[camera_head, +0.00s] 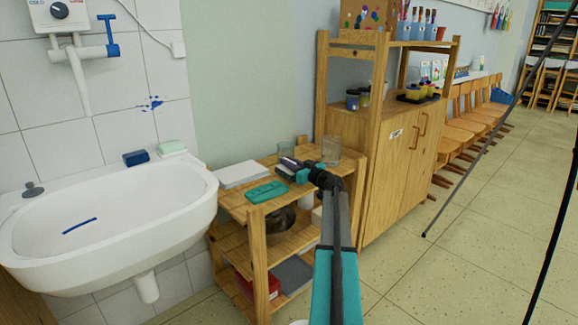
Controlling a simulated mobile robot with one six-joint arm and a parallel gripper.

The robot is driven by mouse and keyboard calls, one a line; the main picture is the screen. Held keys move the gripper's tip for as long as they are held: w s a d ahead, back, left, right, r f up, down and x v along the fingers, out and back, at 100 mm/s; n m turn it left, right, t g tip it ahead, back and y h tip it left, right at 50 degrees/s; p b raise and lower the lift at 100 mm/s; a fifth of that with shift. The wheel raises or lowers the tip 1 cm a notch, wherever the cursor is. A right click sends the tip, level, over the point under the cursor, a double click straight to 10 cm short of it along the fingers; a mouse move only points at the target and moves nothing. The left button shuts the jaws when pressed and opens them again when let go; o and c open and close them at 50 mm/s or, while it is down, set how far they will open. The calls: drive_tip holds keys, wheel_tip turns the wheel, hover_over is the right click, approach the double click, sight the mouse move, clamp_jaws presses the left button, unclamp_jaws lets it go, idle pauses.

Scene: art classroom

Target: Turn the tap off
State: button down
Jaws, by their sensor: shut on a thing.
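The white tap (75,68) is mounted on the tiled wall at the upper left, above the sink. Its blue lever handle (111,40) stands upright at the right end of the tap body. The spout points down over the white basin (120,238); I cannot make out any running water. My gripper (291,165) is far to the right of the tap, over the top of the wooden shelf. It is shut on a small dark, purplish object (289,162), partly hidden by the jaws.
The wooden shelf (259,222) carries a teal case (266,192), white paper (241,174) and a clear glass (331,150). A blue sponge (136,158) and pale soap (172,148) lie on the basin rim. A tall cabinet (395,165) stands right; open floor (470,250) lies beyond.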

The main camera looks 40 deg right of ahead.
drive_tip(key=shift+r, duration=0.8)
drive_tip(key=s+a+r+p, duration=0.1)
drive_tip(key=s+a+p, duration=0.3)
drive_tip(key=s+a, duration=0.5)
drive_tip(key=a, duration=0.4)
drive_tip(key=shift+s, duration=0.25)
drive_tip(key=shift+r, duration=0.1)
